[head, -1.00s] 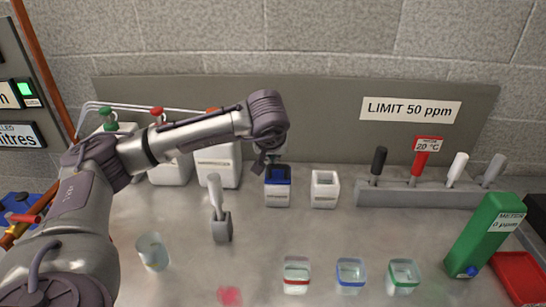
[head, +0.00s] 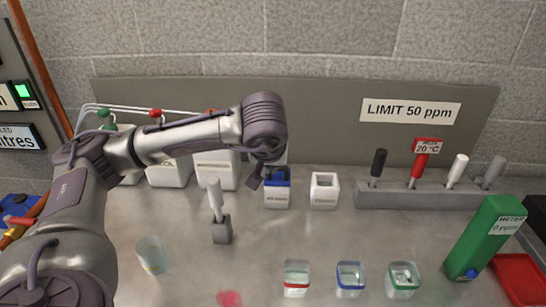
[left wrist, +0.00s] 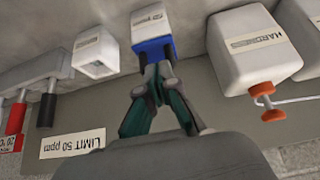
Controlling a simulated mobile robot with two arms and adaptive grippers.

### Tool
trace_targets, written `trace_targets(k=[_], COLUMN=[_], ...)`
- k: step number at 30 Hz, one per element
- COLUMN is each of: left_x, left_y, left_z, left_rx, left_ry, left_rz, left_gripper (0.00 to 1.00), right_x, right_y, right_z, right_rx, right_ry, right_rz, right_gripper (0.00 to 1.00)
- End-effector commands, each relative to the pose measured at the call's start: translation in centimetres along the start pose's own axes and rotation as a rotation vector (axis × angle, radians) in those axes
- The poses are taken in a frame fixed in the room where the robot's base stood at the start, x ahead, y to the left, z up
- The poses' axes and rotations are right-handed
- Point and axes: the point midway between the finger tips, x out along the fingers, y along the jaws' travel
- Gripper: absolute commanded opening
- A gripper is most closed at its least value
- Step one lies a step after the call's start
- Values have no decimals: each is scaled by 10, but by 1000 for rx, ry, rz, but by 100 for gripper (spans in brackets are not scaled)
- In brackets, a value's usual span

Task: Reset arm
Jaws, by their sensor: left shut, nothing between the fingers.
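My left arm reaches in from the left in the head view. Its gripper (head: 257,180) hangs by the small white box with a blue top (head: 277,193), partly covering its back edge. The left wrist view shows the gripper (left wrist: 158,75) shut and empty, its fingertips close to the blue top of that box (left wrist: 152,24); I cannot tell whether they touch. My right gripper is not in view.
An open white box (head: 324,192) stands right of the blue-topped one. White canisters (head: 216,170) stand behind my arm. A grey holder with a white-handled tool (head: 221,230), a cup (head: 152,255), small tubs (head: 351,280) and a green meter (head: 487,238) stand on the counter.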

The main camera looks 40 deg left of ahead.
Motion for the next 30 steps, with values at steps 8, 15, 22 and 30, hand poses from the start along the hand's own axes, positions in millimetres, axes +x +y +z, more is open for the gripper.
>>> trace_targets(k=[8, 15, 22, 30], left_x=[-13, -17, -50, -80], left_y=[0, -1, 0, 0], left_z=[27, 26, 4, -16], left_rx=[-3, -4, -5, -4], left_ry=[3, 4, 4, 4], left_rz=[0, 0, 0, 0], left_gripper=[0, 0, 0, 0], right_x=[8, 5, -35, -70], right_y=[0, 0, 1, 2], right_z=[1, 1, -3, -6], right_rx=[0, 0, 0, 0], right_ry=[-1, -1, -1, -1], right_rz=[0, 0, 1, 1], right_gripper=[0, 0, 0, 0])
